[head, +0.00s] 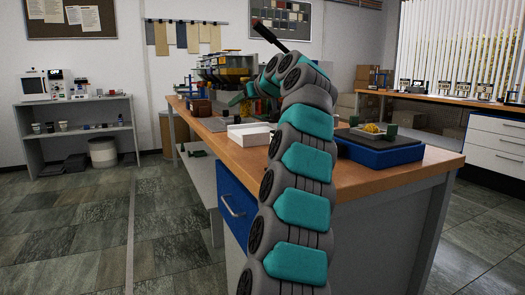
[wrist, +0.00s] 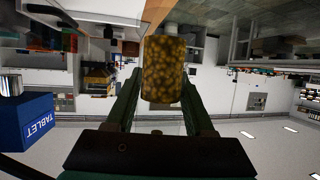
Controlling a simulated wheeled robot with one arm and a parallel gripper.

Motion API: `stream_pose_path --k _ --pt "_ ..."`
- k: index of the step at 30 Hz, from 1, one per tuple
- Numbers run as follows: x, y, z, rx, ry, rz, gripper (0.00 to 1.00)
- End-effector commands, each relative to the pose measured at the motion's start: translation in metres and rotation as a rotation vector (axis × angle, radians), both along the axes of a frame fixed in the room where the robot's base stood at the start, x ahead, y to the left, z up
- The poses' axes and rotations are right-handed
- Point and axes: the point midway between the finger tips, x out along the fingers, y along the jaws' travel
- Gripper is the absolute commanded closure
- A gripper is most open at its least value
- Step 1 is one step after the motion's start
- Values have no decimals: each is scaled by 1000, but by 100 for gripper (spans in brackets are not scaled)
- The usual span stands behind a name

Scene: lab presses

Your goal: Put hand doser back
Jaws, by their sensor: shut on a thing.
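In the wrist view, my gripper (wrist: 161,75) has its two dark green fingers on either side of a cylinder full of yellow-brown granules, which seems to be the hand doser (wrist: 164,68). The gripper is shut on it. Its far end reaches past the fingertips toward the top of the picture.
A white open box (head: 250,134) lies on the bench left of my arm. A blue-based tray (head: 378,154) with a yellow heap and green pieces stands right of it. Floor is clear at left.

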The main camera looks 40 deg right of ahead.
Motion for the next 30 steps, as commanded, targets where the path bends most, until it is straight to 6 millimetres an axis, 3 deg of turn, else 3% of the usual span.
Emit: stream_pose_path --k 3,7,30 --pt "-20 -25 4 1 1 -30 100" --pt "-29 -36 3 2 1 -45 100" --pt "-30 -38 -57 1 -2 -47 100"
